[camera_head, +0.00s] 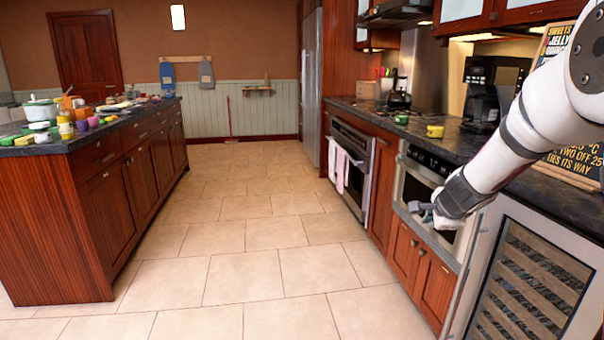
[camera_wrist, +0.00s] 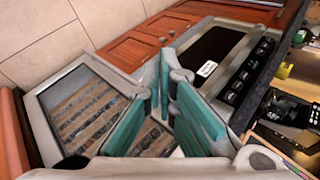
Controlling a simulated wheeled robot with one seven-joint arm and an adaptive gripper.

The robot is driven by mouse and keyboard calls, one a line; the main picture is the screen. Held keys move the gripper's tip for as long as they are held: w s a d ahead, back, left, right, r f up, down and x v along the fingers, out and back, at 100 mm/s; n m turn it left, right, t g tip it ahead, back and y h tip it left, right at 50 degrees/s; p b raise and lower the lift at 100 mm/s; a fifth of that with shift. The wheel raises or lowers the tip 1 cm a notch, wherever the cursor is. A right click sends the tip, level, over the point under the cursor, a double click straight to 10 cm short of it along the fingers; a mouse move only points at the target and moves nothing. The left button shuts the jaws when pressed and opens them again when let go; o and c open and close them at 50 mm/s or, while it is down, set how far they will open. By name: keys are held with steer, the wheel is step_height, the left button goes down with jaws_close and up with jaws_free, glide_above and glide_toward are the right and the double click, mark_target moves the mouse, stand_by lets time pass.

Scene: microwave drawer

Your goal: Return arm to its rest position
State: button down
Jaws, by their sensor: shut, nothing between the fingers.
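My arm (camera_head: 545,115) reaches in from the right of the head view, bent down over the counter front. My gripper (camera_head: 418,212) is at its end, in front of the microwave drawer (camera_head: 418,184). In the wrist view my gripper (camera_wrist: 164,72) shows its teal fingers converging, with nothing held between them. The microwave drawer (camera_wrist: 212,62) shows beyond the fingers, with a dark front and a row of knobs or buttons. I cannot tell from the head view whether my gripper touches the drawer front, as the arm hides part of it.
A wine cooler (camera_head: 530,285) stands right of the microwave, under the arm. A coffee maker (camera_head: 492,92) and a chalkboard sign (camera_head: 578,160) stand on the counter near the arm. An oven (camera_head: 350,165) is further back. An island (camera_head: 85,215) is at left; tiled floor (camera_head: 245,255) between is clear.

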steer(key=s+a+r+n+g+y, duration=0.1)
steer(key=s+a+r+n+y, duration=0.15)
steer(key=s+a, duration=0.3)
steer(key=s+a+r+n+g+y, duration=0.1)
steer(key=s+a+r+n, duration=0.25)
steer(key=s+a, duration=0.2)
steer(key=s+a+r+n+y, duration=0.1)
steer(key=s+a+r+n, duration=0.3)
steer(key=s, duration=0.3)
steer(key=s+f+n+g+h, duration=0.1)
steer(key=s+f+n+g, duration=0.3)
steer(key=s, duration=1.2)
steer(key=s+n+g+h, duration=0.2)
steer(key=s+n, duration=0.4)
steer(key=s, duration=1)
step_height(320, 180, up, 24)
steer(key=t+p, duration=0.3)
steer(key=p, duration=1.9)
steer(key=shift+d, duration=0.15)
steer(key=shift+w+y, duration=0.1)
steer(key=shift+y, duration=0.15)
